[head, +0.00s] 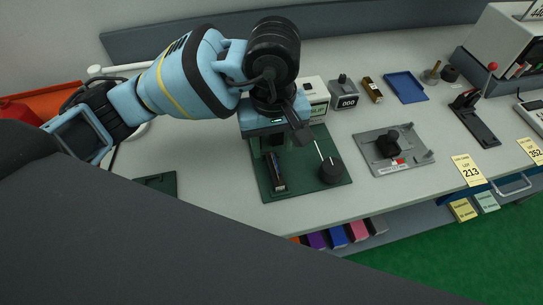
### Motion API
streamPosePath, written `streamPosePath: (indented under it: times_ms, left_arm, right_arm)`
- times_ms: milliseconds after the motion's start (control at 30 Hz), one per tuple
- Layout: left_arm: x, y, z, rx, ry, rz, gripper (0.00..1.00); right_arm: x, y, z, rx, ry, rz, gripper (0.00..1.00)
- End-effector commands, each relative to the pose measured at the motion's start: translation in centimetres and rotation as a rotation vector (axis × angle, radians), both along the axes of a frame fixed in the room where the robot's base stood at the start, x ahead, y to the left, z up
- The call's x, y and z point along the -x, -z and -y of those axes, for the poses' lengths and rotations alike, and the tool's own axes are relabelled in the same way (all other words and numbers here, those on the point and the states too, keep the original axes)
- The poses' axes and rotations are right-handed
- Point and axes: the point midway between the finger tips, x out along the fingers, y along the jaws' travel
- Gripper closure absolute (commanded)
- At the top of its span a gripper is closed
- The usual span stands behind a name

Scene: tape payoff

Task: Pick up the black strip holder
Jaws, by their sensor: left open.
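A narrow black holder (275,172), which looks like the strip holder, sits on the left part of a dark green base plate (305,187). A light strip shows along it. My left gripper (299,132) reaches over the back of the same plate, behind and to the right of the holder. Its jaws are open, and I see nothing held between them. The gripper and wrist hide part of the plate's back edge. A round black knob (332,171) with a thin pale rod stands on the plate's right side. My right gripper is not in view.
A grey fixture plate (394,150) with a black block lies to the right. Behind are a small box marked 060 (345,94) and a blue tray (405,87). A red-knobbed lever (478,98) stands further right. The bench front is mostly clear.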

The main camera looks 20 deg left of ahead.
Motion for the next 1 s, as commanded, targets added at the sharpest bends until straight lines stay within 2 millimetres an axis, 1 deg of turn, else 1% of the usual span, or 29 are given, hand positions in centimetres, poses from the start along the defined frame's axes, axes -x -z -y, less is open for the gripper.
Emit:
streamPosePath:
  times_ms: [167, 267, 400, 567, 633, 800, 900, 1000]
  left_arm:
    - [0.0, 0.4, 0.0, 0.000, 0.000, -0.002, 0.55]
    - [0.0, 1.3, 0.0, -0.001, -0.001, -0.003, 0.55]
    - [0.0, 2.5, 0.1, 0.001, -0.001, -0.002, 0.55]
    - [0.0, 2.8, 0.1, 0.001, 0.000, -0.002, 0.55]
    - [-0.1, 3.4, 0.1, 0.001, -0.001, -0.003, 0.55]
    - [-0.3, 5.8, 0.3, 0.001, -0.003, -0.003, 0.55]
    - [-0.3, 7.0, 0.3, 0.002, -0.001, -0.002, 0.55]
    - [-0.3, 7.7, 0.3, 0.001, -0.001, -0.002, 0.55]
  right_arm:
    - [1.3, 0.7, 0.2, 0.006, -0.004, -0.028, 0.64]
    - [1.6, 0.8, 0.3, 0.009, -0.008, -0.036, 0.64]
    - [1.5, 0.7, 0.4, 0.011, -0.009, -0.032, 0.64]
    - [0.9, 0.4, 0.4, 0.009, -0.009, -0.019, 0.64]
    - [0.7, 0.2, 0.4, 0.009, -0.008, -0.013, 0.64]
    - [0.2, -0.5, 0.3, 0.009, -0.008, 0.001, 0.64]
    - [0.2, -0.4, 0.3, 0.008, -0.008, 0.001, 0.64]
    - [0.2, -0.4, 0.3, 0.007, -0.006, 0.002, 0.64]
